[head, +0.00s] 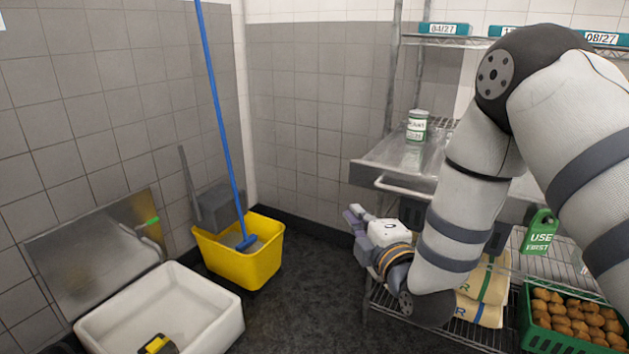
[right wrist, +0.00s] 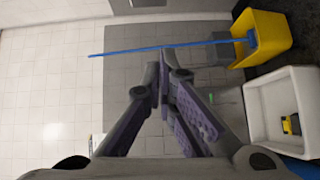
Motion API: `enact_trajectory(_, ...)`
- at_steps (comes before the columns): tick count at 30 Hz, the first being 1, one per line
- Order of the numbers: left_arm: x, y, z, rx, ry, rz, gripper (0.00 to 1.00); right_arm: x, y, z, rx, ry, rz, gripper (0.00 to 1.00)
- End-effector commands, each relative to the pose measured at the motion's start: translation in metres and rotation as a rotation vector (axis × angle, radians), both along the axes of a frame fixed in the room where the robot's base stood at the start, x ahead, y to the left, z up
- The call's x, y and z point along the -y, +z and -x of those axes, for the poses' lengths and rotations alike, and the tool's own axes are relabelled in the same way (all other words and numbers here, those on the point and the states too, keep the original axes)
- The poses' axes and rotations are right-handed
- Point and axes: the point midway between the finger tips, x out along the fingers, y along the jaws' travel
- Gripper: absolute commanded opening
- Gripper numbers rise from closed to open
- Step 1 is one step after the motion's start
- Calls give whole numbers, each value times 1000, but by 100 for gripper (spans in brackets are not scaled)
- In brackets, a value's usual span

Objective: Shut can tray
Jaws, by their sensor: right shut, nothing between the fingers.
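The can tray (head: 388,158) is a grey metal tray with a bar handle (head: 404,188) on its front, set in the wire shelf rack at the right. It sticks out from the rack toward the left. A green and white can (head: 417,126) stands on it toward the back. My right gripper (head: 352,215) is below and left of the handle, apart from it in the picture. Its fingers are shut and empty, as the right wrist view (right wrist: 163,72) also shows. My right arm hides part of the tray's right side. My left gripper is not in view.
A white basin (head: 205,325) and a yellow mop bucket (head: 262,262) with a blue-handled mop stand on the left. Lower rack shelves hold sacks (head: 482,310) and a green crate (head: 535,335) of brown produce. Dark floor between bucket and rack is clear.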

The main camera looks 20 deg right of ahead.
Motion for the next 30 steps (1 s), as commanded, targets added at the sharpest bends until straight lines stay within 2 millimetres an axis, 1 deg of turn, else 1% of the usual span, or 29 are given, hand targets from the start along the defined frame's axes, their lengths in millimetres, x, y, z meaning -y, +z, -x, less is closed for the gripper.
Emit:
enact_trajectory(1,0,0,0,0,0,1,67,2,9,-2,26,-3,27,0)
enact_trajectory(3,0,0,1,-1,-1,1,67,3,16,-5,46,-5,52,0)
enact_trajectory(5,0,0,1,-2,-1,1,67,4,17,-10,50,-6,57,0)
enact_trajectory(7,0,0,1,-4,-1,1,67,5,16,-20,49,-6,56,0)
enact_trajectory(19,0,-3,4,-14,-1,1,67,12,13,-106,43,-7,54,0)
enact_trajectory(21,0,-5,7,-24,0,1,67,22,10,-114,39,-8,52,0)
enact_trajectory(24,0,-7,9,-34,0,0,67,33,11,-122,39,-7,52,0)
enact_trajectory(30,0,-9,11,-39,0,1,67,41,13,-130,41,-6,52,0)
